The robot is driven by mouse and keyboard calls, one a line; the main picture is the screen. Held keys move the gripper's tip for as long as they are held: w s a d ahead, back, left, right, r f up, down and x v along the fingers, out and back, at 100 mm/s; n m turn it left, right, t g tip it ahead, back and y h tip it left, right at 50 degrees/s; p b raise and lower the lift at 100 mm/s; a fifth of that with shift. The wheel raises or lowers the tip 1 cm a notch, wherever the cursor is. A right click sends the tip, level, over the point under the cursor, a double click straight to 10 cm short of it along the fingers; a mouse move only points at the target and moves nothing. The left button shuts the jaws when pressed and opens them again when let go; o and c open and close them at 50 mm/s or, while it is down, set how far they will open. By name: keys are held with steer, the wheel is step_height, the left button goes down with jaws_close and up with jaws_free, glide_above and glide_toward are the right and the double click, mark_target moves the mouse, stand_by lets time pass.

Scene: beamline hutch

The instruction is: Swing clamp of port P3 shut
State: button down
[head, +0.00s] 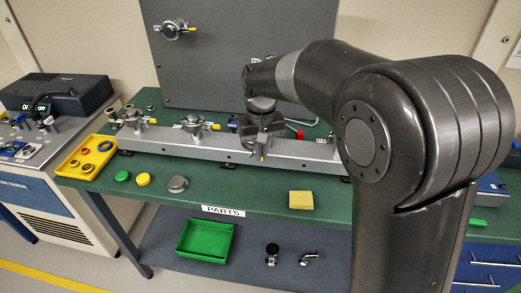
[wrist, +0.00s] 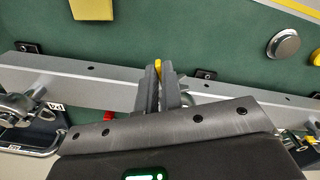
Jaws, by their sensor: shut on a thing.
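My gripper (head: 262,148) is over the middle of the grey rail on the green bench. In the wrist view its fingers (wrist: 158,92) are closed around a yellow-tipped clamp lever (wrist: 158,68), whose tip sticks out between them. The lever's yellow end also shows below the gripper in the head view (head: 262,156). The port P3 label is not visible, but a port labelled P4 (wrist: 55,106) sits to the left in the wrist view, so this appears to be P3's clamp. My gripper hides most of the clamp and port; whether the clamp is fully closed cannot be told.
The rail (head: 230,154) carries other clamped ports (head: 195,125) to the left. A grey panel (head: 225,60) stands behind. A yellow tray (head: 72,165), loose caps (head: 143,179), a silver disc (head: 177,184) and a yellow pad (head: 301,200) lie in front. Bench between disc and pad is clear.

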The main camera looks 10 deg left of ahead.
steer(key=w+d+n, duration=0.2)
steer(key=w+n, duration=0.1)
steer(key=w+d+n, duration=0.5)
steer(key=n, duration=0.2)
steer(key=shift+w+d, duration=0.25)
steer(key=shift+w, duration=0.15)
steer(key=shift+w+d+n, duration=0.15)
steer(key=shift+w+n, duration=1.25)
steer(key=shift+n, duration=0.1)
steer(key=c, duration=1.6)
jaws_free()
step_height(320, 180, up, 11)
steer(key=shift+f, duration=0.1)
